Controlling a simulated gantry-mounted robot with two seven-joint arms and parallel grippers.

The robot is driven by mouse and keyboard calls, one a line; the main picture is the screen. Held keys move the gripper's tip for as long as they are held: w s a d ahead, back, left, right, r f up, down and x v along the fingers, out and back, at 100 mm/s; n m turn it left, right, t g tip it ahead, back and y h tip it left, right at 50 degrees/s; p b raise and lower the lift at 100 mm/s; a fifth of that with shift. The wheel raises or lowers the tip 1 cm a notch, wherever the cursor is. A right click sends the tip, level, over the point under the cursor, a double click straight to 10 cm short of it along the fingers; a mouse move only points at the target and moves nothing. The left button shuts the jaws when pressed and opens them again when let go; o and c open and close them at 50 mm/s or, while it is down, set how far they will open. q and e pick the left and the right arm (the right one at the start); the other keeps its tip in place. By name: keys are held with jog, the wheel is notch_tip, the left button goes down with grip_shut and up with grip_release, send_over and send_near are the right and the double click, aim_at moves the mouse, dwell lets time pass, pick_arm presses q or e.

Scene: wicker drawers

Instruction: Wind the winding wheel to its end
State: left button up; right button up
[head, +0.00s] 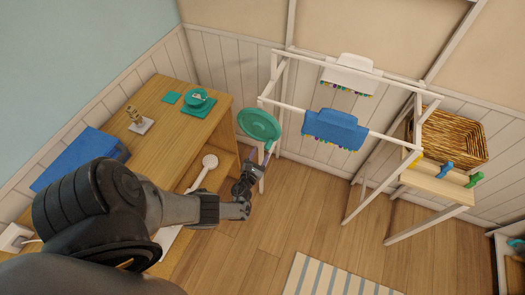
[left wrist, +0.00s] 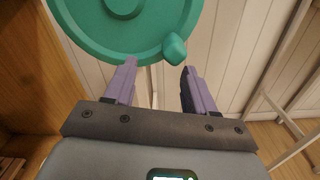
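The winding wheel is a green disc (head: 259,125) at the left end of the white rack. It also fills the top of the left wrist view (left wrist: 125,25). A small green handle knob (left wrist: 175,50) sits at the wheel's lower right edge there. My left gripper (head: 264,158) is just below the wheel in the head view. In the left wrist view its two purple fingers (left wrist: 158,68) are apart, with nothing between them. The knob is just past the fingertips, nearer the right finger; whether they touch is unclear. My right gripper is not in view.
The white rack (head: 345,123) carries a blue cloth (head: 335,130) and a white cloth (head: 350,72). A wooden desk (head: 180,120) stands left of the wheel. A wicker basket (head: 455,134) is at the right. A striped rug (head: 335,280) lies on the otherwise open floor.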

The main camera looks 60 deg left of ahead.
pick_arm(q)
jog(key=p+v, duration=0.2)
jog(key=v, duration=0.6)
jog(key=shift+s, duration=0.3)
dwell(0.3)
jog(key=shift+d, duration=0.15)
jog(key=p+v, duration=0.1)
jog(key=v, duration=0.9)
jog(key=shift+s+d+p, duration=0.2)
jog(key=shift+s+p, duration=0.1)
jog(key=shift+p, duration=0.05)
